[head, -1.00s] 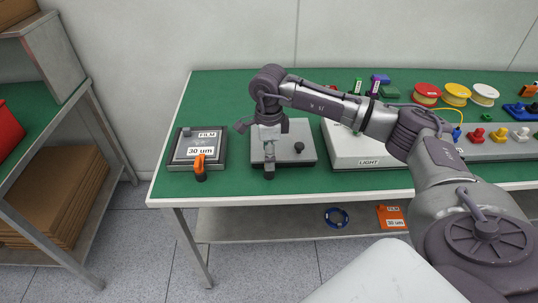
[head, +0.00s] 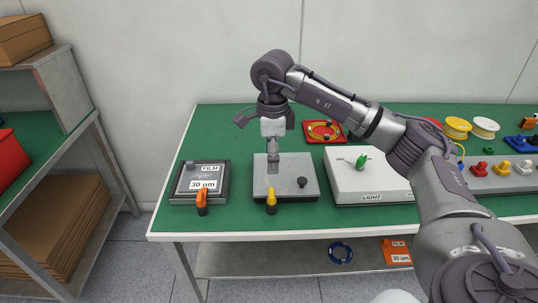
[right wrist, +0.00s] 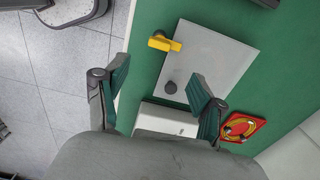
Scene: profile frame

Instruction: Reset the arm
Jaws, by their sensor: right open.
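My right arm (head: 330,95) reaches in from the right, with its forearm bent down at the end. My right gripper (head: 273,165) points down above a grey plate fixture (head: 259,188) with a yellow lever (head: 271,199) and a black knob (head: 302,182). In the right wrist view my right gripper (right wrist: 158,80) is open, its two green-padded fingers wide apart and nothing between them. The plate (right wrist: 215,65), yellow lever (right wrist: 164,43) and black knob (right wrist: 170,87) lie below it, apart from the fingers. My left gripper is out of view.
A film fixture (head: 187,186) with an orange lever stands left of the plate. A white light box (head: 345,187) with a green piece stands right of it, and a red tray (head: 309,135) behind. Spools and colored knobs are further right. A shelf (head: 82,140) stands at left.

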